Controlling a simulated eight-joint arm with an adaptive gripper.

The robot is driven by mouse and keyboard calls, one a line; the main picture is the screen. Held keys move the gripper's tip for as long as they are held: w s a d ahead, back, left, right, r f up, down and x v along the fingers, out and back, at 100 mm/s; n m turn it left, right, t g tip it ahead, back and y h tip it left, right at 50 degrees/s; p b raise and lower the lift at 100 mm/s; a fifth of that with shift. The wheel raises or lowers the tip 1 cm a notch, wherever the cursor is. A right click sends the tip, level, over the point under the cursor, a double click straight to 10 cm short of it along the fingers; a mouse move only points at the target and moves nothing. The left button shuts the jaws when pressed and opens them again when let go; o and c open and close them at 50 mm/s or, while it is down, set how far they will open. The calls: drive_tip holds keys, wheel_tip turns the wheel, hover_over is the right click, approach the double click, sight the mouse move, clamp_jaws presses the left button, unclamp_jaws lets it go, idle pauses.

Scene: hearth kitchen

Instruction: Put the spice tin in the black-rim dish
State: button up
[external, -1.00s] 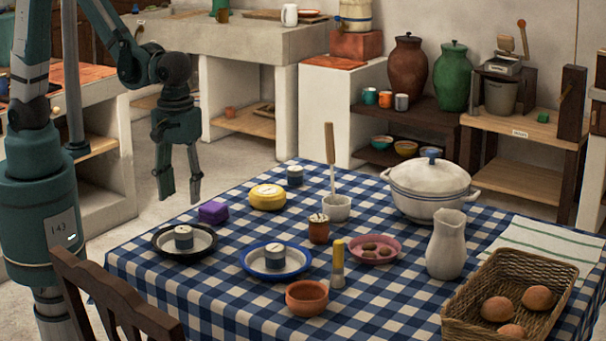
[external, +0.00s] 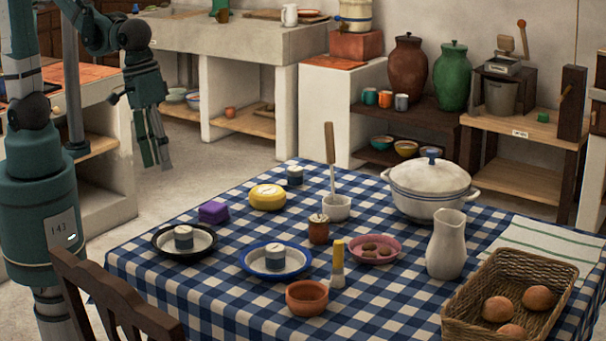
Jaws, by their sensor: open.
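The black-rim dish (external: 168,254) is on the near left of the checked table, with a small grey tin with a pale lid (external: 183,238) standing in it. A similar tin (external: 274,256) stands in the blue-rim dish (external: 300,269) to its right. Another similar tin (external: 294,175) stands on the cloth at the back edge. I cannot tell from their labels which is the spice tin. My gripper (external: 157,166) is open and empty, pointing down, above and beyond the left side of the table, apart from all the tins.
A purple block (external: 213,212) and a yellow round container (external: 267,197) are behind the dishes. A brown jar (external: 318,230), a yellow-topped shaker (external: 338,264), a clay bowl (external: 306,298) and a pink dish (external: 374,261) stand right of them. A chair back (external: 110,290) is at the near left.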

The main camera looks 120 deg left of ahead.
drive_tip(key=s+d+r+m+t, duration=0.4)
drive_tip(key=s+d+r+m, duration=0.1)
drive_tip(key=s+r+m, duration=0.4)
drive_tip(key=shift+s+d+r+m+t, duration=0.3)
drive_tip(key=shift+s+m, duration=0.7)
drive_tip(key=shift+m, duration=1.3)
